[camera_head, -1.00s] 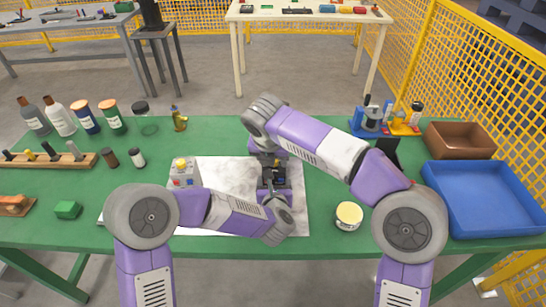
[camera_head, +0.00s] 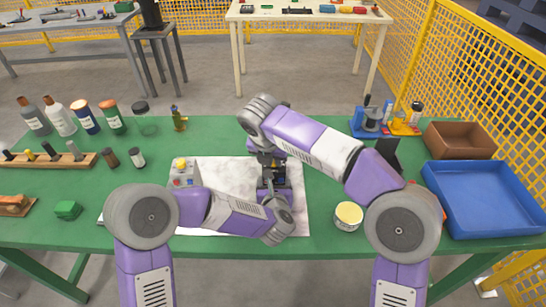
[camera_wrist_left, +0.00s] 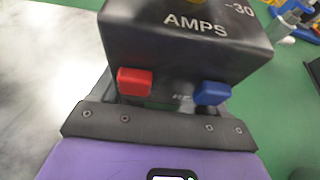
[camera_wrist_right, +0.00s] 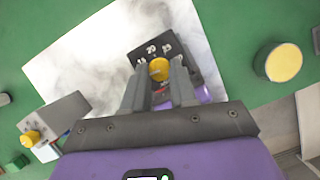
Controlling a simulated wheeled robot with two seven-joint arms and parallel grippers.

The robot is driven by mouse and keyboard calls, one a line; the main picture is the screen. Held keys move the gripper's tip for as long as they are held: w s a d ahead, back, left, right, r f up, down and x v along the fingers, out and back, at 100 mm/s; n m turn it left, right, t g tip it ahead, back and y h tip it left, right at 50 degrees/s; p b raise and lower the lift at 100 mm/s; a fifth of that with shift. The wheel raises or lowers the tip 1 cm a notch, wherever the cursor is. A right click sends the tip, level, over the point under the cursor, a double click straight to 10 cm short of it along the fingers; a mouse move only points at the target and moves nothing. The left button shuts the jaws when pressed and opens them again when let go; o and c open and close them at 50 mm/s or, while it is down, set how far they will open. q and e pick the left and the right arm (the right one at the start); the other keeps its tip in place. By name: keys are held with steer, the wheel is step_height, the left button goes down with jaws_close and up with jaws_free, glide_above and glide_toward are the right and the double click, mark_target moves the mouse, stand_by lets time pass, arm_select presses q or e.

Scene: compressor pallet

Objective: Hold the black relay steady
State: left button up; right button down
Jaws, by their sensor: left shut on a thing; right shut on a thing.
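The black relay (camera_wrist_left: 185,50) fills the upper left wrist view, with AMPS lettering, a red terminal (camera_wrist_left: 134,82) and a blue terminal (camera_wrist_left: 212,93). My left gripper (camera_wrist_left: 175,103) is shut on the relay, its fingers along the sides and partly hidden beneath it. In the right wrist view the relay's numbered face (camera_wrist_right: 168,42) carries a yellow knob (camera_wrist_right: 158,68). My right gripper (camera_wrist_right: 160,75) is shut on this knob from above. In the head view the arms largely hide the relay, over the white marbled sheet (camera_head: 230,178).
A grey box with a yellow button (camera_head: 184,176) stands left of the relay. A cream-topped round tin (camera_head: 348,215) stands to the right. A blue tray (camera_head: 480,200) and a brown bin (camera_head: 460,140) occupy the right side. Bottles (camera_head: 60,118) stand at the back left.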

steer(key=m, duration=0.2)
steer(key=m+h, duration=0.1)
steer(key=m, duration=0.1)
steer(key=shift+w+a+h, duration=0.1)
steer(key=shift+a+h, duration=0.1)
steer(key=shift+h, duration=0.1)
steer(key=shift+w+m+g+h, duration=0.1)
steer(key=shift+m+g+h, duration=0.25)
steer(key=shift+m, duration=0.6)
steer(key=shift+w+m+g+h, duration=0.15)
steer(key=shift+m+g, duration=0.3)
steer(key=shift+m, duration=0.5)
steer(key=shift+s, duration=0.1)
steer(key=c, duration=0.9)
jaws_free()
steer(key=shift+a+r, duration=0.15)
steer(key=shift+v, duration=3.6)
